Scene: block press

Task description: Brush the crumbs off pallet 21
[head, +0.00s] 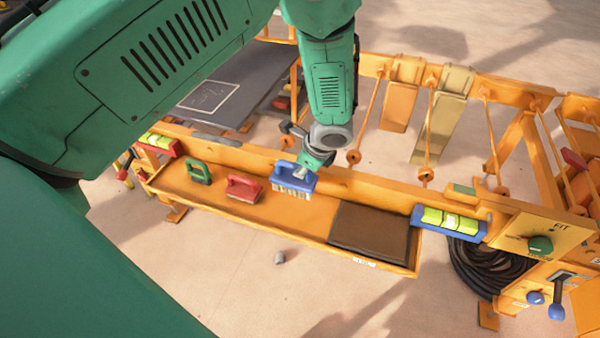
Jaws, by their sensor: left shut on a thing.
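A blue brush (292,178) with pale bristles is at the tray's back edge, near its middle. My left gripper (305,165) is shut on it from above, and the arm hides part of the fingers. I cannot tell whether the bristles touch the tray. A dark grey slab (232,84) with a white outlined mark lies behind the tray at left, partly covered by my arm. It may be the pallet, but I cannot read its mark clearly. I see no crumbs on its visible part. My right gripper is not in view.
The orange tray (300,213) also holds a green brush (199,172), a red brush (243,187) and a dark brown mat (368,231). Yellow-green levels sit at both ends. An orange frame with rods stands behind; a control box (520,240) is at right.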

